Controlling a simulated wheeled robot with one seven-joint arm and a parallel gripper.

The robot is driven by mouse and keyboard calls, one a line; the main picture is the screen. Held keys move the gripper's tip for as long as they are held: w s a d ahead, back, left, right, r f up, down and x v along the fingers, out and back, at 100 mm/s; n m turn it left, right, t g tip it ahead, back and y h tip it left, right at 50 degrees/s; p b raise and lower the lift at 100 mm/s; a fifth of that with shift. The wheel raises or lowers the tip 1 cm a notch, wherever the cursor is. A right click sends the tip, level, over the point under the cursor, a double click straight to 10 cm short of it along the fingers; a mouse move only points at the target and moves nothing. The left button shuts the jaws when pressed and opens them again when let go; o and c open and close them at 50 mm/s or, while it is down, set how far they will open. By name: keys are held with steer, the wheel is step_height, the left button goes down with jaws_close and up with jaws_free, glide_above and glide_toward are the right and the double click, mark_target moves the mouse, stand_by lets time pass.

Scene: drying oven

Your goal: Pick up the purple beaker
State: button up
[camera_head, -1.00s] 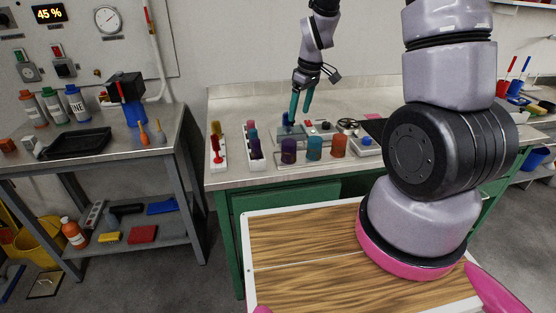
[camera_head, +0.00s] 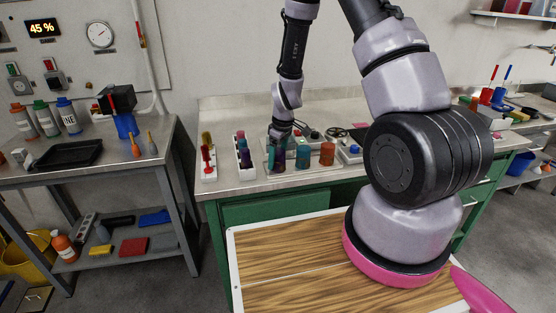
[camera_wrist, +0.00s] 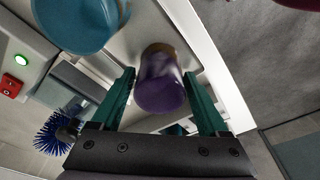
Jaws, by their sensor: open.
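The purple beaker (camera_head: 277,160) stands at the left end of a short row near the front of the steel bench. It is partly hidden by my gripper in the head view. In the wrist view the purple beaker (camera_wrist: 162,88) shows between my green fingers. My gripper (camera_wrist: 159,74) is open, with one finger on each side of the beaker and visible gaps beside it. In the head view my gripper (camera_head: 278,144) points down over the beaker. A teal beaker (camera_head: 303,156) stands just to its right, and an orange beaker (camera_head: 327,154) beyond that.
The teal beaker (camera_wrist: 75,22) is close beside the left finger in the wrist view. White racks (camera_head: 244,166) with coloured items stand left of the purple beaker. A device with a green-lit button (camera_wrist: 22,60) and a blue brush (camera_wrist: 55,130) are nearby.

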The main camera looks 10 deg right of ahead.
steer(key=shift+f, duration=0.5)
steer(key=c, duration=1.1)
steer(key=shift+r, duration=0.1)
